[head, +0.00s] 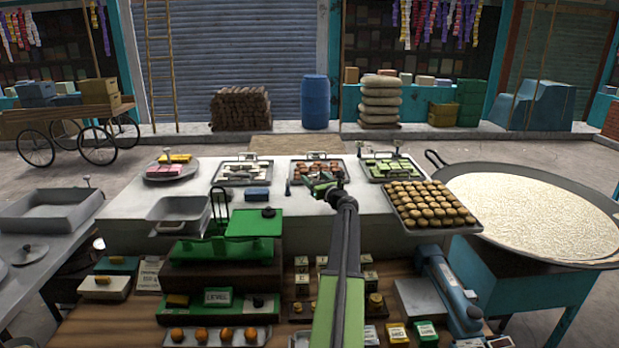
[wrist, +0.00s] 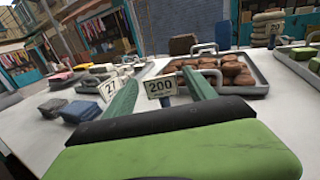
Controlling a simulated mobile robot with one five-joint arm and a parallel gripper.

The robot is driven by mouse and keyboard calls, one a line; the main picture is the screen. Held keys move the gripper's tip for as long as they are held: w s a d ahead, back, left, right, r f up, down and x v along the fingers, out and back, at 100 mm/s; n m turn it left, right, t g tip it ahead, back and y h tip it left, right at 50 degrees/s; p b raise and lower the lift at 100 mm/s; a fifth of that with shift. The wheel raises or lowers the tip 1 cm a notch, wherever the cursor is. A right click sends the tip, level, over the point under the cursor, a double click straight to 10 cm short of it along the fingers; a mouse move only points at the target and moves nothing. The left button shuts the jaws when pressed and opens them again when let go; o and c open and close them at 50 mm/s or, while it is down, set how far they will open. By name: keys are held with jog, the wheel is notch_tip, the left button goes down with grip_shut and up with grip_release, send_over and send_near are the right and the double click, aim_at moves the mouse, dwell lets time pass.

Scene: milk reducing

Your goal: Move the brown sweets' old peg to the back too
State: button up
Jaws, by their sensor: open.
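The brown sweets (head: 325,168) lie in a shallow metal tray with handles on the pale counter, and they also show in the wrist view (wrist: 232,74). A price peg with a card reading 200 (wrist: 161,88) shows between my green fingers in the wrist view, near the tray's left front corner. A second card, reading 27 with the rest unclear (wrist: 111,88), stands left of my left finger. My gripper (head: 323,187) is open at the front edge of the brown sweets' tray. Whether either finger touches the 200 peg cannot be told.
A tray of green sweets (head: 390,168) stands to the right and a tray of pale sweets (head: 242,173) to the left. A blue block (head: 257,194) lies left of my gripper. A green scale (head: 252,223) and a tray of round golden sweets (head: 428,204) stand nearer.

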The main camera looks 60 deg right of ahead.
jog(key=v, duration=0.8)
